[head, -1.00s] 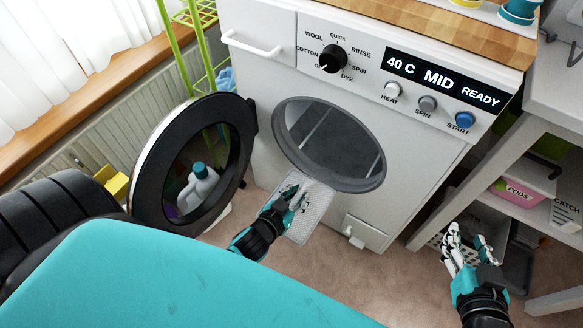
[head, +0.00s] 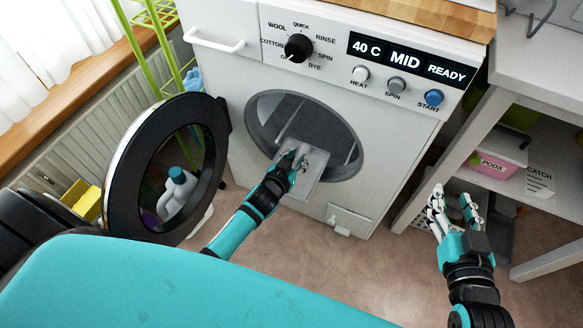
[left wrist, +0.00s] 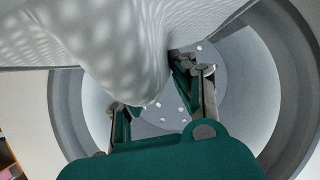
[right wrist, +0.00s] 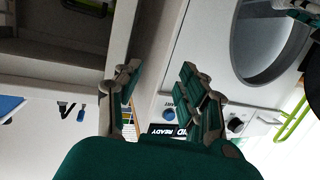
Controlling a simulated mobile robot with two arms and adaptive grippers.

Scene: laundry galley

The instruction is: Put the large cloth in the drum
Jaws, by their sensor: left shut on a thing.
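The large cloth (head: 308,180) is a pale grey, patterned sheet. It hangs at the mouth of the washer drum (head: 335,132), its lower part in front of the lower rim. My left gripper (head: 290,158) is shut on the cloth at the opening. In the left wrist view the cloth (left wrist: 120,40) fills the top and hides part of the fingers, with the perforated drum back (left wrist: 175,110) beyond. My right gripper (head: 455,208) is open and empty, in front of the shelf unit at the right. The right wrist view also shows its fingers (right wrist: 160,95) apart.
The round washer door (head: 160,170) stands open at the left. A white shelf unit (head: 470,130) with a pink pods box (head: 497,165) stands at the right. A detergent bottle (head: 178,190) shows through the door glass. The floor (head: 370,270) before the washer is clear.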

